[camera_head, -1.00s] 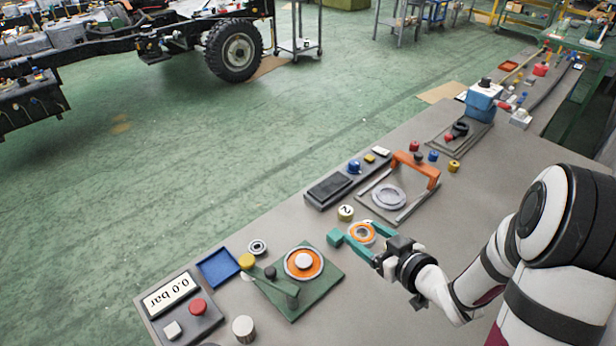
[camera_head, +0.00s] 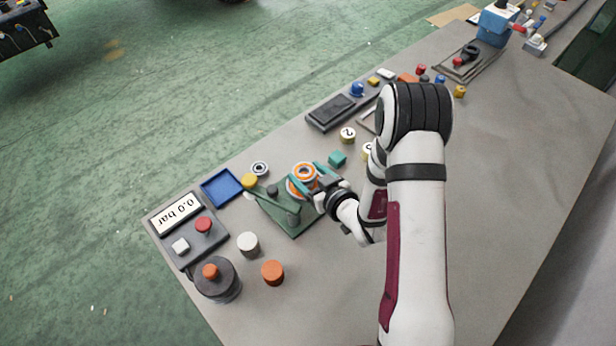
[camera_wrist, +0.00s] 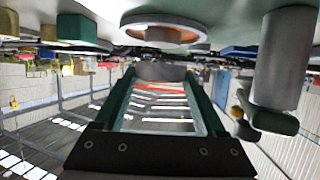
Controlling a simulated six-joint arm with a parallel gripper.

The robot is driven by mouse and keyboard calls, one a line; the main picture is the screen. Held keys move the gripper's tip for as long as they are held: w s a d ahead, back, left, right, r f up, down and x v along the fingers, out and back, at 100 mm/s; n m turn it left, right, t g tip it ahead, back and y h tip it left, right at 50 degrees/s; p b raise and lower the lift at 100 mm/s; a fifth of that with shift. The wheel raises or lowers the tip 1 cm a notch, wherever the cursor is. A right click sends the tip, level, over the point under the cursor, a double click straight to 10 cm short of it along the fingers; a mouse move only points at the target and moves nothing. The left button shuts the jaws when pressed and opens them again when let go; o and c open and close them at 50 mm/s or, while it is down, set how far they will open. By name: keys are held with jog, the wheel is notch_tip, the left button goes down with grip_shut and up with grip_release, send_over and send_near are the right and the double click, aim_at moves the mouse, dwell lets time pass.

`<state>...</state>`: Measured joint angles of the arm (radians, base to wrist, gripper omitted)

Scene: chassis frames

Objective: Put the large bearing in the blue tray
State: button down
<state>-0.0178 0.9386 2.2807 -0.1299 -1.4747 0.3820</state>
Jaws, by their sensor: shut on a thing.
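The large bearing (camera_head: 304,170), a silver ring with an orange band, is between the fingertips of my gripper (camera_head: 307,176), which is shut on it. In the wrist view my gripper (camera_wrist: 161,80) has its fingers on either side of the bearing's grey edge (camera_wrist: 160,71). In the head view the bearing overlaps the orange-ringed seat (camera_head: 294,189) of the green fixture; the wrist view shows an orange ring (camera_wrist: 163,33) beyond it. The blue tray (camera_head: 221,187) lies left of the fixture, and looks empty.
The green fixture (camera_head: 288,222) with its lever stands between my gripper and the tray. A yellow knob (camera_head: 249,181) and a small silver ring (camera_head: 260,168) are near the tray's right side. The pressure display (camera_head: 178,214) is left of the tray.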

jog(key=shift+f, duration=0.85)
jog(key=shift+f, duration=0.1)
grip_release()
jog(key=shift+f, duration=0.1)
jog(key=v, duration=0.7)
jog(key=shift+s+d, duration=0.2)
jog(key=d, duration=0.1)
jog(key=w+d+r+m+h, duration=0.1)
jog(key=d+h, duration=0.1)
jog(key=shift+w+d+r+g, duration=0.1)
jog(key=shift+w+r+g, duration=0.2)
jog(key=shift+w, duration=0.1)
jog(key=s+d+r+m+g+h, duration=0.5)
jog(key=s+d+r+m+h, duration=0.1)
jog(key=s+d+r, duration=0.15)
jog(key=s+a+r+m+g, duration=0.1)
jog(key=s+a+r+g, duration=0.1)
jog(key=s, duration=0.4)
jog(key=s+a+r+m+g+y, duration=0.1)
jog(key=s+a+r+m+g, duration=0.1)
jog(key=s, duration=0.5)
jog(key=s+a+r+m+g+y, duration=0.1)
jog(key=s+a+r+m, duration=0.1)
jog(key=s, duration=0.4)
jog(key=shift+s+r+g, duration=0.4)
jog(key=shift+r, duration=0.45)
